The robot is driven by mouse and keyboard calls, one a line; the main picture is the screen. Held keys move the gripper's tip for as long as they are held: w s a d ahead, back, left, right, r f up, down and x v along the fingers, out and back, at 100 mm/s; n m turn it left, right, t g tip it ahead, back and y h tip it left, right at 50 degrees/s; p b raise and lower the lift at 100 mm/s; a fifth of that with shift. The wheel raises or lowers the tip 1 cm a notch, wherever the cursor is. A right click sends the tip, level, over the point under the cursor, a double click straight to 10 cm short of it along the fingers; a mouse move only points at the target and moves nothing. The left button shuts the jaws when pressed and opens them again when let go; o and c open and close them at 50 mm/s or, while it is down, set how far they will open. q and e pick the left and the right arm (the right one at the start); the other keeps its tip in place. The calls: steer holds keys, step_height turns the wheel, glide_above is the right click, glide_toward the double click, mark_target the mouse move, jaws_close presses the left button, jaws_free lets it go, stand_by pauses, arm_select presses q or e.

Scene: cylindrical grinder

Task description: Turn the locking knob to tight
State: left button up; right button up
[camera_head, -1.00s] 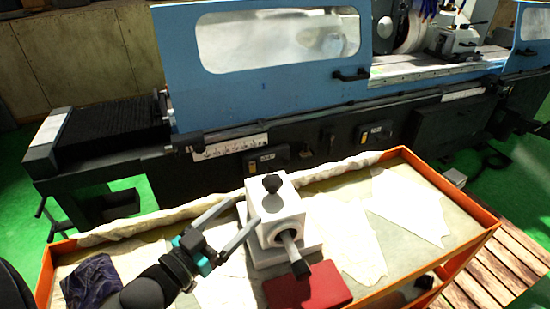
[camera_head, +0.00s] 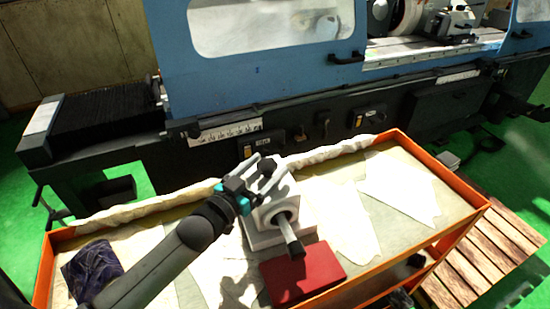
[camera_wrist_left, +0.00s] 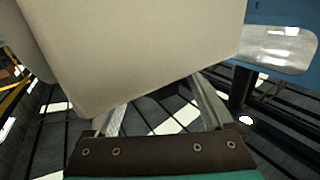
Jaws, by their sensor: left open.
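The black locking knob (camera_head: 267,164) sits on top of a white block (camera_head: 262,218) with a round shaft sticking out of its front. My left gripper (camera_head: 264,172) is at the top of the block, its fingers apart around or just beside the knob; they partly hide it, and I cannot tell whether they touch it. In the left wrist view a large pale face, likely the block (camera_wrist_left: 130,50), fills the upper part above the two spread fingers (camera_wrist_left: 160,112). The knob does not show there. My right gripper is not in view.
The block stands on an orange-rimmed cart (camera_head: 432,150) with white cloths (camera_head: 400,190), a red box (camera_head: 303,276) in front and a dark blue cloth (camera_head: 92,268) at left. The blue grinder (camera_head: 260,75) stands behind. A wooden pallet (camera_head: 495,250) lies at right.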

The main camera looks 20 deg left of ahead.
arm_select(q)
steer(key=shift+w+d, duration=0.2)
steer(key=shift+w, duration=0.75)
steer(key=shift+w+d, duration=0.2)
steer(key=shift+w, duration=0.75)
steer(key=shift+c, duration=0.2)
jaws_close()
